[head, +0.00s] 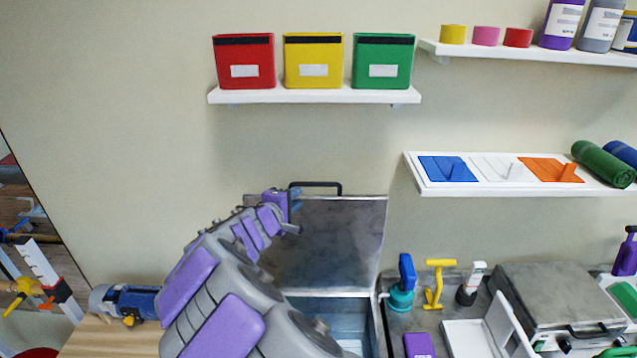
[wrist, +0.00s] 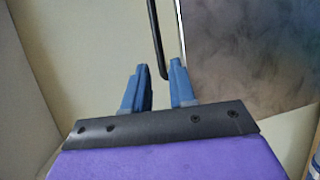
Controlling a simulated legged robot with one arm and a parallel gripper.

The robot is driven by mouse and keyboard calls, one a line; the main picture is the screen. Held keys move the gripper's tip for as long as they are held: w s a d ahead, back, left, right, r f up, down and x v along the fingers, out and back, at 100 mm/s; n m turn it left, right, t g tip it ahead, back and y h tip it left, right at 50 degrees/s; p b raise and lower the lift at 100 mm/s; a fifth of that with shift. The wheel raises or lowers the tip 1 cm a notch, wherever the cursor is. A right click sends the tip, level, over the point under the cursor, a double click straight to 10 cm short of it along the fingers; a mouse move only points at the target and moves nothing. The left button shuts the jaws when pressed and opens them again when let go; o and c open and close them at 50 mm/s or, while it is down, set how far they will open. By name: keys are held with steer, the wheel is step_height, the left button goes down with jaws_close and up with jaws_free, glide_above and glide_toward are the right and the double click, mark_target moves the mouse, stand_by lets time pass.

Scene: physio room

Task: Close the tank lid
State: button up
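The tank lid (head: 335,245) is a grey metal panel standing raised against the wall, with a black bar handle (head: 318,184) along its top edge. The tank (head: 345,318) below it is open, and its bluish inside shows, partly hidden by my arm. My gripper (head: 293,203) is at the lid's upper left corner, close to the handle. In the wrist view, the two blue fingers of my gripper (wrist: 160,85) are apart, with the handle (wrist: 155,40) between or just beyond their tips. The lid (wrist: 245,50) fills the right side there. I cannot tell whether the fingers touch the handle.
Right of the tank, a counter holds a blue-and-teal tool (head: 402,285), a yellow tool (head: 437,285) and a closed grey-lidded unit (head: 558,295). A wall shelf with coloured panels (head: 490,172) is right of the lid. A blue cylindrical device (head: 125,302) lies left of my arm.

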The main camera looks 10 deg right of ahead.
mark_target(312, 186)
steer(key=x, duration=1.2)
steer(key=shift+d+p, duration=0.3)
steer(key=shift+d, duration=0.3)
steer(key=shift+w, duration=0.3)
steer(key=shift+w+a+f, duration=0.1)
steer(key=shift+w+a, duration=0.15)
steer(key=shift+a, duration=0.4)
steer(key=shift+d, duration=0.7)
steer(key=shift+c, duration=1.4)
steer(key=shift+d, duration=0.1)
steer(key=shift+c, duration=0.7)
jaws_close()
steer(key=shift+a, duration=0.2)
